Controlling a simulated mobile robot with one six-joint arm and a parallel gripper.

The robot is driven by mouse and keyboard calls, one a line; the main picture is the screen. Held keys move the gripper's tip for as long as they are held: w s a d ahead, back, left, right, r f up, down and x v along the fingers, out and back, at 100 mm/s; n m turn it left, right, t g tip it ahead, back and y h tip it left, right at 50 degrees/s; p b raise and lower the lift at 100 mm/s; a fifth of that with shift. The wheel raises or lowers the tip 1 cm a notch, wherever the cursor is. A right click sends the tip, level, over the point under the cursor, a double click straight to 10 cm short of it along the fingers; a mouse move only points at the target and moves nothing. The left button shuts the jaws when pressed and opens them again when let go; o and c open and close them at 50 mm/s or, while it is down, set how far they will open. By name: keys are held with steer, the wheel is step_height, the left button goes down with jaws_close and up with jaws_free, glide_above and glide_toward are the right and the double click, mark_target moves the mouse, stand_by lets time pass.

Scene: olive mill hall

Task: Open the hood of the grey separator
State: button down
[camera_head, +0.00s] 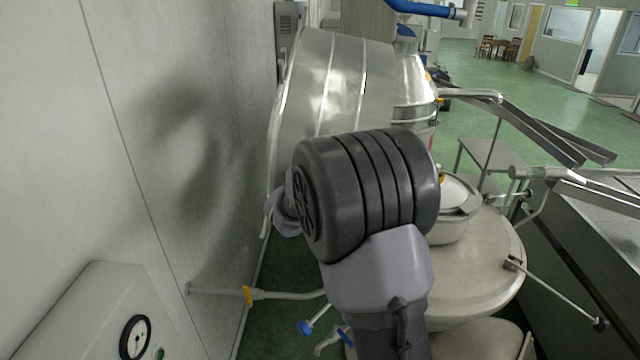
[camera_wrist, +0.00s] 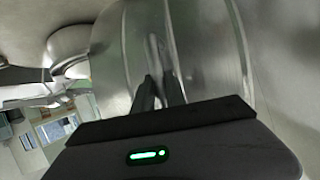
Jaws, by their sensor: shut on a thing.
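The separator's hood (camera_head: 335,85) is a large, shiny metal cover. In the head view it stands steeply tipped up beside the wall, behind my arm. The separator's pale grey round body (camera_head: 485,275) is below and to the right, with a small round lidded part on top. In the wrist view the hood's curved metal (camera_wrist: 208,45) fills the middle. My gripper (camera_wrist: 160,88) has its dark fingers against the hood, shut on a narrow part that looks like its handle. My arm hides the gripper and this contact in the head view.
A smooth grey wall (camera_head: 165,130) runs close on the left, with a gauge box (camera_head: 110,315) at lower left. A pipe with a yellow fitting (camera_head: 250,295) and blue-handled valves (camera_head: 305,327) sit low. Metal troughs (camera_head: 590,230) stand at right.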

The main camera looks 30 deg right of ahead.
steer(key=c, duration=1.4)
jaws_free()
steer(key=shift+d, duration=0.15)
steer(key=shift+o, duration=0.2)
steer(key=v, duration=1.7)
steer(key=shift+a+r, duration=0.15)
steer(key=shift+a, duration=0.1)
steer(key=shift+s, duration=0.1)
